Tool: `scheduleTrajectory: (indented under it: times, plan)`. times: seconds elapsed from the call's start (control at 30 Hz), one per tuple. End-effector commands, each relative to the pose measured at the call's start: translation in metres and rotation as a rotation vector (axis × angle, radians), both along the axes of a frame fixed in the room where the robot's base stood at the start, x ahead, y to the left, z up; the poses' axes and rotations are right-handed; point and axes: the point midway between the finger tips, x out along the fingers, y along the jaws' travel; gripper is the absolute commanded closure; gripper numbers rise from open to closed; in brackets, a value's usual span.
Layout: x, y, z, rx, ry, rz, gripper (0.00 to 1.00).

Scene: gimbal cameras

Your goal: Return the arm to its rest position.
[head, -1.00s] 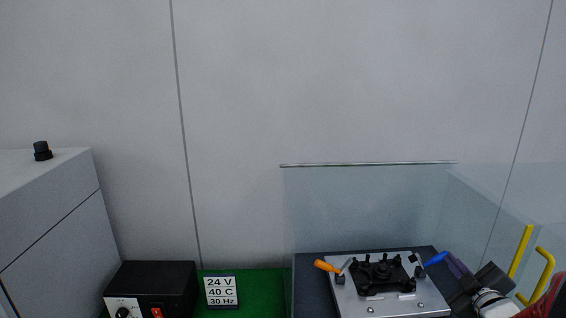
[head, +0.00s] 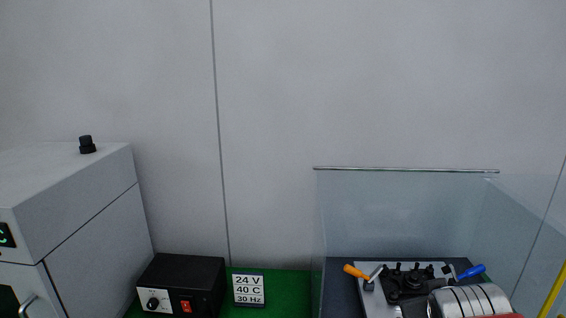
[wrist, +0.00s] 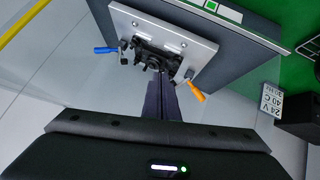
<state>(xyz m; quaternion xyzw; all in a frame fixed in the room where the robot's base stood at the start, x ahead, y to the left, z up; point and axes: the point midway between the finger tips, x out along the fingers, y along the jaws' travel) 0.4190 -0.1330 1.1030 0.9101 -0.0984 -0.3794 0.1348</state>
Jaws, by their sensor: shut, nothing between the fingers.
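My gripper (wrist: 159,84) shows in the wrist view as two dark purple fingers lying together, shut and empty. The fingertips point toward a metal plate (wrist: 192,45) bearing a black gimbal device (wrist: 150,50); the gap between them is hard to judge. In the head view, a silver, ribbed part of my arm (head: 470,301) covers the lower right, in front of the plate (head: 385,310) and the gimbal device (head: 408,281).
Clear panels (head: 400,215) stand around the plate's station. An orange-handled clamp (head: 356,272) and a blue-handled clamp (head: 472,271) flank the gimbal device. A black control box (head: 183,283), a sign (head: 248,290) and a grey cabinet (head: 95,230) stand to the left. A yellow rail (head: 553,290) is at right.

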Motion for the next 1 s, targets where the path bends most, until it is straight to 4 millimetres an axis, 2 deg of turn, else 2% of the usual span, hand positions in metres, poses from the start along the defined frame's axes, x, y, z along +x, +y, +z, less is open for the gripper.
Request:
scheduleTrajectory:
  times: [0.03, 0.3, 0.43, 0.6, 1.0]
  plan:
    - [-0.010, 0.016, 0.000, 0.034, 0.020, 0.003, 1.00]
    - [-0.077, 0.094, -0.012, 0.234, 0.178, 0.012, 1.00]
    - [-0.106, 0.121, -0.016, 0.302, 0.248, 0.025, 1.00]
    - [-0.121, 0.133, -0.019, 0.336, 0.287, 0.031, 1.00]
    - [-0.121, 0.133, -0.019, 0.335, 0.287, 0.031, 1.00]
